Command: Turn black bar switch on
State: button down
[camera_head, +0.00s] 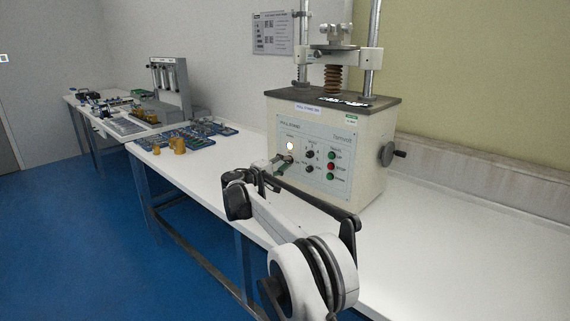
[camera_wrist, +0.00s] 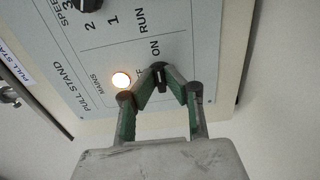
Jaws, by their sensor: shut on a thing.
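The black bar switch (camera_wrist: 159,76) is on the panel of the pull stand in the wrist view, beside the "ON" lettering. My gripper (camera_wrist: 160,80) has its two green-padded fingers on either side of the switch, shut on it. In the head view my gripper (camera_head: 284,163) is at the left part of the pull stand's front panel (camera_head: 318,150), and the switch is too small there to make out. The round mains lamp (camera_wrist: 121,80) next to the switch glows, and the lamp (camera_head: 290,146) also shows lit in the head view.
The pull stand (camera_head: 370,160) stands on a long white table (camera_head: 430,235). Its panel also has dark knobs and green and red buttons (camera_head: 331,166). A crank handle (camera_head: 390,154) sticks out on its right side. Blue trays with parts (camera_head: 195,137) lie further left.

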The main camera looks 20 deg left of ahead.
jog(key=c, duration=1.8)
grip_release()
jog(key=v, duration=1.2)
